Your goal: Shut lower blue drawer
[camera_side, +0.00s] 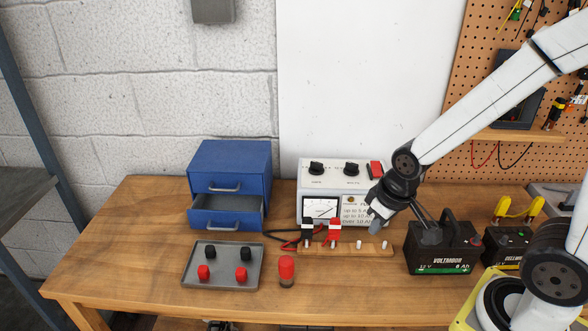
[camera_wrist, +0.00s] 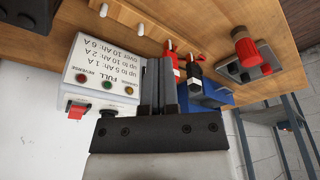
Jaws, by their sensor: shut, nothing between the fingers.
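The blue two-drawer cabinet (camera_side: 231,158) stands at the back left of the bench in the side view. Its upper drawer is flush. Its lower blue drawer (camera_side: 204,219) is pulled out toward the front, with its grey inside showing and a pale handle on its face. My gripper (camera_side: 374,226) is shut and empty, well to the right of the drawer, in front of the charger's right side. In the wrist view the shut fingers (camera_wrist: 159,62) point toward the bench, and part of the blue cabinet (camera_wrist: 216,94) shows beyond the red and black clamps.
A grey tray (camera_side: 222,284) with red and black caps lies in front of the drawer. A red-capped piece (camera_side: 286,270) stands beside it. The charger (camera_side: 331,176), clamps (camera_side: 334,230) and wooden peg strip (camera_side: 375,248) lie between gripper and cabinet. A battery (camera_side: 443,250) stands right.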

